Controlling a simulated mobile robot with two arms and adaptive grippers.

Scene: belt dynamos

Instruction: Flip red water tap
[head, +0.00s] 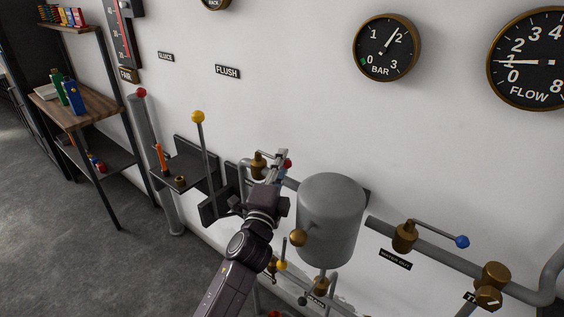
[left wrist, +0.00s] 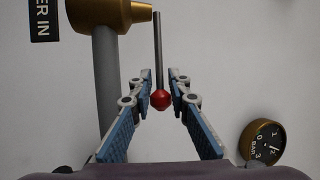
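The red water tap has a brass body (head: 258,165) on a grey pipe, left of the tank in the head view. Its red ball knob (head: 288,164) shows beside my left gripper (head: 279,160), which partly hides the lever. In the left wrist view the brass body (left wrist: 108,12) is at the top left, and the thin lever (left wrist: 158,48) ends in the red knob (left wrist: 160,99). My left gripper (left wrist: 162,82) is open, with the knob between its two blue-padded fingers and a visible gap on each side. My right gripper is out of view.
A grey tank (head: 331,220) stands just right of my left gripper. A yellow-knobbed lever (head: 198,118) rises to its left. A blue-knobbed tap (head: 462,241) is farther right. A small gauge (left wrist: 262,142) shows at lower right in the wrist view.

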